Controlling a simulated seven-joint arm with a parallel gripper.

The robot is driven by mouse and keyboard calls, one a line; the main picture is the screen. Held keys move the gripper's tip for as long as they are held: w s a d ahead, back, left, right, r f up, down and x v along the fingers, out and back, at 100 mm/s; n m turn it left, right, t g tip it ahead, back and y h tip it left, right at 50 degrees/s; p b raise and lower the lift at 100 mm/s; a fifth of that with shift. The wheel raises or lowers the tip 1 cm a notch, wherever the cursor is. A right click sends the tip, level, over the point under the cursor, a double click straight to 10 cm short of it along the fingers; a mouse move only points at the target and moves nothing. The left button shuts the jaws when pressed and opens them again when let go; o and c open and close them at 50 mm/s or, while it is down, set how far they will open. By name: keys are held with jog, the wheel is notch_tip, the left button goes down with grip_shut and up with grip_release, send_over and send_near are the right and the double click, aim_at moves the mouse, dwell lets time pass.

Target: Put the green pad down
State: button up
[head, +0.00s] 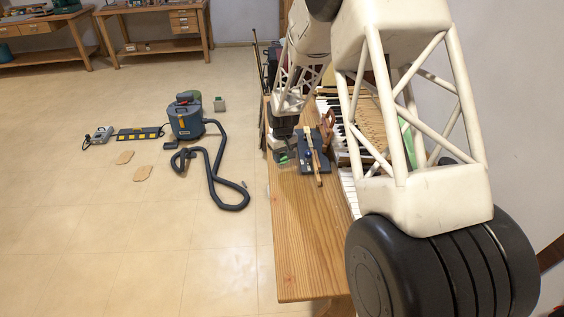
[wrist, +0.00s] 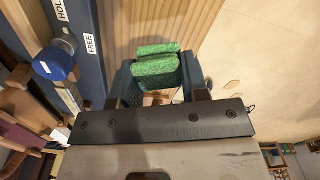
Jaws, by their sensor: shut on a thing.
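My gripper (wrist: 158,82) is shut on the green pad (wrist: 155,66), which shows between the dark fingers in the wrist view as rough green pieces, one behind the other. In the head view the green pad (head: 283,158) is a small patch under my dark gripper, over the left edge area of the wooden table (head: 300,235). The gripper mostly hides it there. Striped bare wood shows past the pad in the wrist view. I cannot tell whether the pad touches the table.
A dark board with a blue knob (wrist: 56,66) and the labels "HOLD" and "FREE" lies beside the pad. Piano keys (head: 349,185) are to the right. The table's front is bare. A vacuum cleaner (head: 186,119) with a hose stands on the floor, left.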

aim_at(282, 167)
jog(key=shift+w, duration=0.4)
jog(key=shift+f, duration=1.8)
jog(key=shift+f, duration=0.1)
jog(key=o, duration=0.9)
notch_tip(282, 167, up, 12)
jog(key=shift+r, duration=0.15)
